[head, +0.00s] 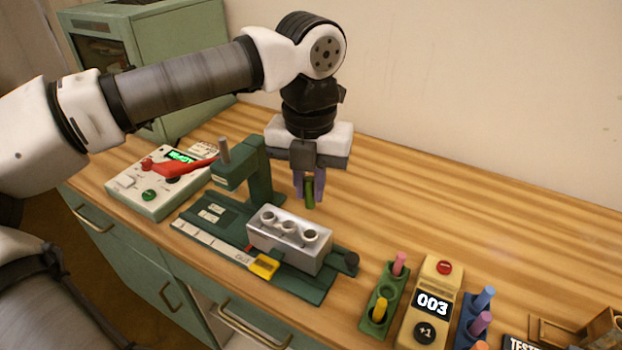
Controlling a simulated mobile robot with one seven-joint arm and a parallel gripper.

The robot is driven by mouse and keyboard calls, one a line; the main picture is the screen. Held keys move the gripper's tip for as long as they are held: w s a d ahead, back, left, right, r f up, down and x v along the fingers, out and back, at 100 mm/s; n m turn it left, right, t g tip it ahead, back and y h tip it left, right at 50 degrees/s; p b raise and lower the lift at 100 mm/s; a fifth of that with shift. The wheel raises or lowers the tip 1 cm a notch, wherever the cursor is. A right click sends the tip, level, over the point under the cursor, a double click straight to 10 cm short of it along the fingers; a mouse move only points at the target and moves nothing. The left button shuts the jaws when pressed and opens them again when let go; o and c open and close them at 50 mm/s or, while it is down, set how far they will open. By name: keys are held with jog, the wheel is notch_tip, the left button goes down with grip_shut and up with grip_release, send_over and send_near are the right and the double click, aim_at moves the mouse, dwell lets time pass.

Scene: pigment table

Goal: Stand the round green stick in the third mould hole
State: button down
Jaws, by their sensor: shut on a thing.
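My gripper (309,186) points down and is shut on the round green stick (309,195), which hangs upright between the fingers. The grey metal mould block (288,248) has three round holes in a row on its top and sits on a dark green base. The right-end mould hole (311,236) is nearest to the stick in the picture. All three holes look empty. The stick appears above and behind the block, apart from it. The exact height of the stick over the holes cannot be told.
At right are a green rack (378,318) with pink and yellow sticks, a counter (432,303) reading 003, and a blue rack (464,333). The back right table is clear.

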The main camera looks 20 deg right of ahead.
jog(key=shift+f+b, duration=3.5)
jog(key=shift+f, duration=1.15)
jog(key=c, duration=1.3)
grip_release()
notch_tip(320, 180, up, 14)
jog(key=shift+f, duration=0.1)
jog(key=shift+d, duration=0.1)
